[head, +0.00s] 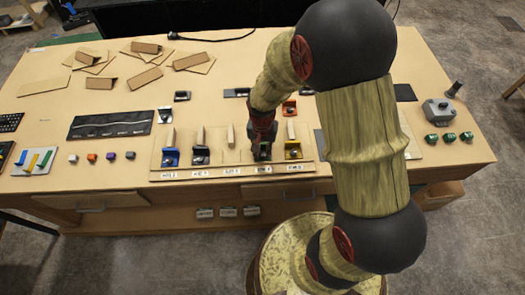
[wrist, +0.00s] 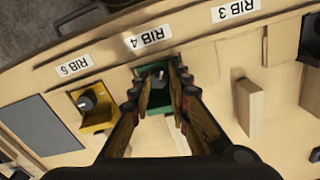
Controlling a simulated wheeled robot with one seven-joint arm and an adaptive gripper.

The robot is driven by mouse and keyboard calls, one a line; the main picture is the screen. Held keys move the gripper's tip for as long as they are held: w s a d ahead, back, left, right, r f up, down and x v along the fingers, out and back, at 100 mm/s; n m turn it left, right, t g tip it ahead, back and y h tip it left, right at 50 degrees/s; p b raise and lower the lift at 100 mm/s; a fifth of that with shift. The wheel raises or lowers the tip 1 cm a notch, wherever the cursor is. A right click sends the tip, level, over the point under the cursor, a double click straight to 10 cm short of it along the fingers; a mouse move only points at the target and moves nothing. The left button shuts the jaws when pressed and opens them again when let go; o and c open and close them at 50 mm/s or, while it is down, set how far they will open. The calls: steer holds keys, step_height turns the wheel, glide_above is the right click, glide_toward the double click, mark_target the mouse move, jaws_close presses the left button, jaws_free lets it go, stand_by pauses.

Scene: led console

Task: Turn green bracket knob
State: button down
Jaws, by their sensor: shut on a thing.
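The green bracket (wrist: 139,83) sits at the label RIB 4 on the wooden board, in the middle of the wrist view. Its dark knob (wrist: 158,78) shows between my fingertips. My gripper (wrist: 158,90) is over the bracket with its two fingers on either side of the knob, shut on it. In the head view my gripper (head: 263,142) reaches down onto the bracket and hides most of it.
A yellow bracket (wrist: 97,118) with a dark knob stands beside it at RIB 5. A wooden rib (wrist: 248,107) rises close on the other side. In the head view a blue bracket (head: 170,157) stands at the board's left end.

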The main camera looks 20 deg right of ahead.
steer(key=shift+r+m, duration=0.1)
steer(key=shift+m, duration=0.7)
steer(key=shift+w, duration=0.1)
steer(key=c, duration=1.7)
jaws_free()
steer(key=shift+o, duration=0.2)
